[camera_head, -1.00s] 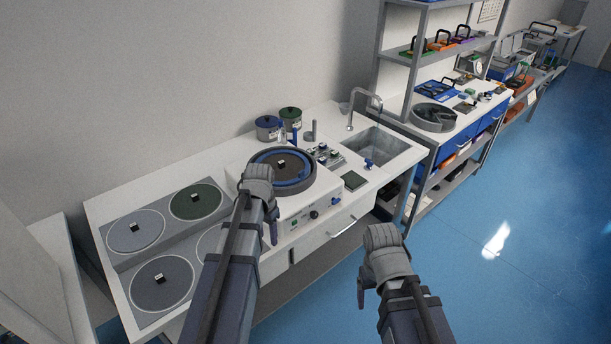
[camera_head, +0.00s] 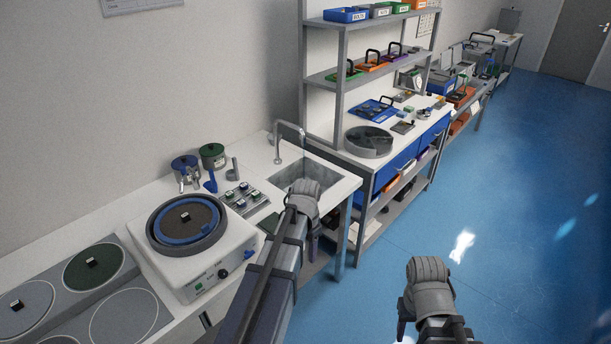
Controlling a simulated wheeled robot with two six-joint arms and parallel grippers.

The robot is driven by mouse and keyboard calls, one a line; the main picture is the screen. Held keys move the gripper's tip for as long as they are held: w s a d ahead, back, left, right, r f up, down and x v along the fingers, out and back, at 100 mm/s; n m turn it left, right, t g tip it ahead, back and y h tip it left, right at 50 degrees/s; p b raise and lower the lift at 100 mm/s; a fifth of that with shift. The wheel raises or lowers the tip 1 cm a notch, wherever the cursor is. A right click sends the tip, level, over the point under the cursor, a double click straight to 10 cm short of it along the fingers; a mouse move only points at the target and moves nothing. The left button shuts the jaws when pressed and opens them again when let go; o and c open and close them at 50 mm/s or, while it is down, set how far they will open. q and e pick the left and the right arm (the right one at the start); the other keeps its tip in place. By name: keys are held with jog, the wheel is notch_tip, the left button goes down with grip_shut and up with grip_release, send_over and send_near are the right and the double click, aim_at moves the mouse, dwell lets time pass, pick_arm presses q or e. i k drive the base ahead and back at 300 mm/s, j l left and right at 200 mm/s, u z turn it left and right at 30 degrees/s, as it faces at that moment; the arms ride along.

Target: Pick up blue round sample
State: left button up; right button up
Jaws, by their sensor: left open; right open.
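I cannot make out a blue round sample for certain. A small tray (camera_head: 242,197) of several small pieces sits on the white bench between the polishing machine and the sink; their colours and shapes are too small to tell. My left gripper (camera_head: 312,243) is open, in front of the sink's near edge in the picture, with its fingers partly hidden by the wrist. My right gripper (camera_head: 402,328) is open over the blue floor at the lower right, away from the bench. Nothing shows in either gripper.
A polishing machine (camera_head: 187,222) with a blue-ringed disc stands on the bench, left of the sink (camera_head: 306,180). A shelved bench (camera_head: 385,138) with a grey round tray (camera_head: 368,142) stands beyond. The floor (camera_head: 500,220) at right is clear.

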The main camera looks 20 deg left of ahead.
aim_at(243, 186)
jog(key=i+l+z, duration=0.25)
jog(key=i, duration=0.15)
jog(key=i+z, duration=0.25)
jog(key=i, duration=0.2)
jog(key=i+u, duration=0.7)
jog(key=u, duration=0.15)
jog(key=i+j+u, duration=0.1)
jog(key=u, duration=0.3)
jog(key=i+l+u, duration=0.1)
jog(key=i+u, duration=0.25)
jog(key=i+j+u, duration=0.45)
jog(key=k+l, duration=0.05)
jog(key=l, duration=0.05)
